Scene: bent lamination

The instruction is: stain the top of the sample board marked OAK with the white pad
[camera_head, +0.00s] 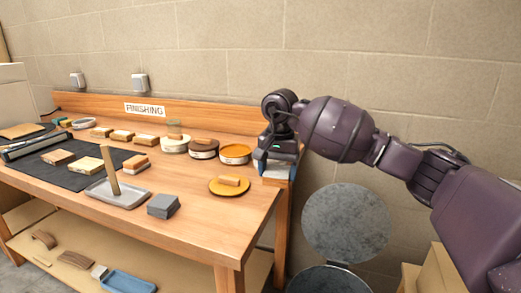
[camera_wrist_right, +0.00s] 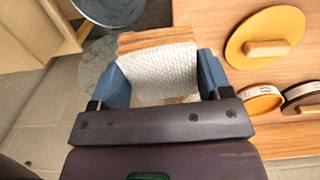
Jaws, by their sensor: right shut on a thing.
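My right gripper (camera_head: 277,160) is at the right end of the workbench, by the wall and mostly hidden by its own dark body. In the right wrist view its blue fingers (camera_wrist_right: 165,75) stand on either side of a white textured pad (camera_wrist_right: 158,72) and are shut on it. Wood-coloured layers (camera_wrist_right: 157,39) show just beyond the pad. Small wooden boards, one at the left (camera_head: 58,157) and one nearer the front (camera_head: 86,166), lie on the dark mat. I cannot read an OAK mark on any. My left gripper is not in view.
On the workbench (camera_head: 215,231) are a grey tray (camera_head: 122,196) with an upright stick, a grey block (camera_head: 163,206), a yellow disc (camera_head: 225,187) with a wooden handle, and several round tins, one orange (camera_head: 235,153). A round bin lid (camera_head: 347,222) stands open right of the bench.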

